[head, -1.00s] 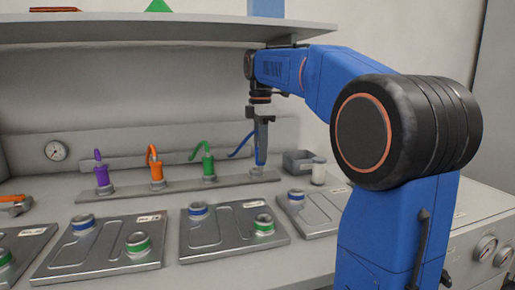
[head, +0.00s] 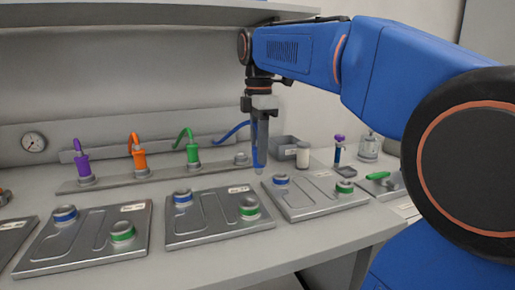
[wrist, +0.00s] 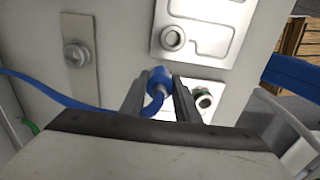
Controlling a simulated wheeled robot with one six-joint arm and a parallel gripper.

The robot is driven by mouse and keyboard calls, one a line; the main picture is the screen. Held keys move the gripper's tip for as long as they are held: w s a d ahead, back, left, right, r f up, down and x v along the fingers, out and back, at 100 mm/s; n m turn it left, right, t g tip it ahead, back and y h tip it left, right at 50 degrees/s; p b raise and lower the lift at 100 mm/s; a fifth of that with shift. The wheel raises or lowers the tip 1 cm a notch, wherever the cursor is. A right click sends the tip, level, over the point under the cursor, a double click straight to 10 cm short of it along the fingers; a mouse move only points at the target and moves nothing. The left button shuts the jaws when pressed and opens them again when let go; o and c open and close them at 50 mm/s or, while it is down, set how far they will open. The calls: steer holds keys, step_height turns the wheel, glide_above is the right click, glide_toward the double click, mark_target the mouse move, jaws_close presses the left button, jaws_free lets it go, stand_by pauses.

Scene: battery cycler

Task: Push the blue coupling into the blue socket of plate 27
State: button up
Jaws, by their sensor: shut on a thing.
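My gripper (head: 259,160) is shut on the blue coupling (wrist: 160,78), whose blue hose curves away to the left. The coupling hangs upright in the air, clear of the plates, between the finger tips (wrist: 160,88). In the head view, blue-ringed sockets show on three plates: left (head: 65,214), middle (head: 182,197) and right (head: 281,181). The coupling's lower end appears near the gap between the middle plate (head: 215,232) and the right plate (head: 325,207). The plate labels are too small to read, so I cannot tell which is plate 27.
Purple (head: 82,165), orange (head: 139,158) and green (head: 192,150) couplings stand on the back rail (head: 115,181). Its right-hand holder (head: 241,160) is empty. Green-ringed sockets sit near the blue ones.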

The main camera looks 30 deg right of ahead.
steer(key=o, duration=0.4)
jaws_close()
steer(key=shift+r, duration=2.45)
